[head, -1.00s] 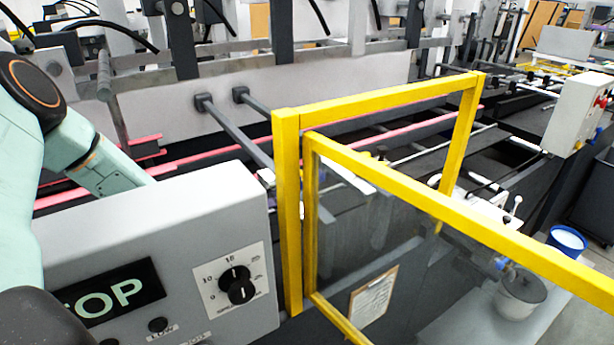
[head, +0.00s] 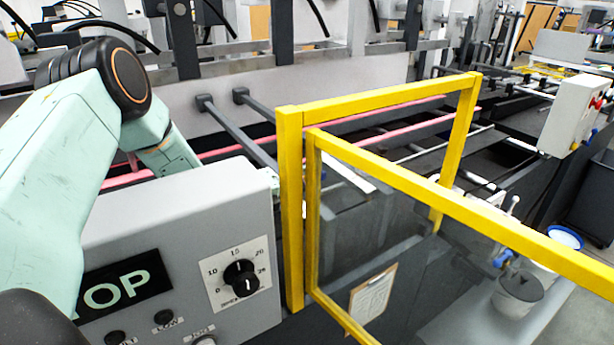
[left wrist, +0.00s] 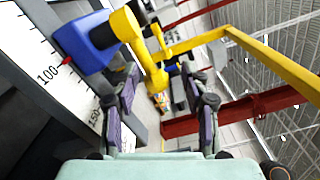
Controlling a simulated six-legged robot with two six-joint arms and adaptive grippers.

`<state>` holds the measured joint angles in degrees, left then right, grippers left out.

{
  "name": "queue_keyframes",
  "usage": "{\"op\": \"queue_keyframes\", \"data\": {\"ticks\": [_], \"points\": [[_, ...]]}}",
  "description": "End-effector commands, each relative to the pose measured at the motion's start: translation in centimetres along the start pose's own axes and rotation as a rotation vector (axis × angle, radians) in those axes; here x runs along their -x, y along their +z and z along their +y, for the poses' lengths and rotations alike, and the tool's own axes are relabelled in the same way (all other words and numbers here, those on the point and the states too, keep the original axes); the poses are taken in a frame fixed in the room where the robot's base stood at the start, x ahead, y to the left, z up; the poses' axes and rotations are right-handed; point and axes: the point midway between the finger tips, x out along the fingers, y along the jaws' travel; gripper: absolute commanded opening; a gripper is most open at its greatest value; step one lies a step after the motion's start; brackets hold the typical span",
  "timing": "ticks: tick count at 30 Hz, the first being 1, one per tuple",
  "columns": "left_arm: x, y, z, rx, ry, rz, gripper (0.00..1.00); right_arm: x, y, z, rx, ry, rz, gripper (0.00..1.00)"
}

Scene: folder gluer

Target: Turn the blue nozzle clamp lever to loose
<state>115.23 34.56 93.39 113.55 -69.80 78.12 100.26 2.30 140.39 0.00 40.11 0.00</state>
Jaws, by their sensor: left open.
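A small blue piece (head: 505,258) shows beside the grey glue pot (head: 518,292), beyond the yellow-framed guard; it may be the nozzle clamp lever, but its setting is too small to tell. In the left wrist view, a blue block (left wrist: 84,42) with a red pointer sits on a white scale near the 100 mark, with a yellow part (left wrist: 130,30) beside it. I cannot tell whether this belongs to the clamp. My left gripper (left wrist: 163,105) is open and empty, its fingers apart below the yellow part. In the head view it is hidden behind the grey control box. My right gripper is not in view.
The yellow guard frame (head: 290,205) stands between my left arm and the glue pot. The grey control box (head: 180,235) with a dial blocks the lower left. A white switch box (head: 572,115) and a blue-rimmed tub (head: 566,238) are at the right.

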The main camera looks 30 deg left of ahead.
Motion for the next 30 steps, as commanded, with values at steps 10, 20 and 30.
{"op": "queue_keyframes", "data": {"ticks": [10,20,30], "points": [[-0.33,-0.03,0.04,0.0,0.0,0.0,0.46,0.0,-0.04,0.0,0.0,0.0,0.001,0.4],[-0.3,-0.02,0.03,0.0,0.0,0.0,0.18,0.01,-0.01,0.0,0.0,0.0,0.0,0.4],[-0.35,0.06,-0.07,-0.002,-0.002,-0.001,0.0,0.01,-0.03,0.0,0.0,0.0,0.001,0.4]]}}
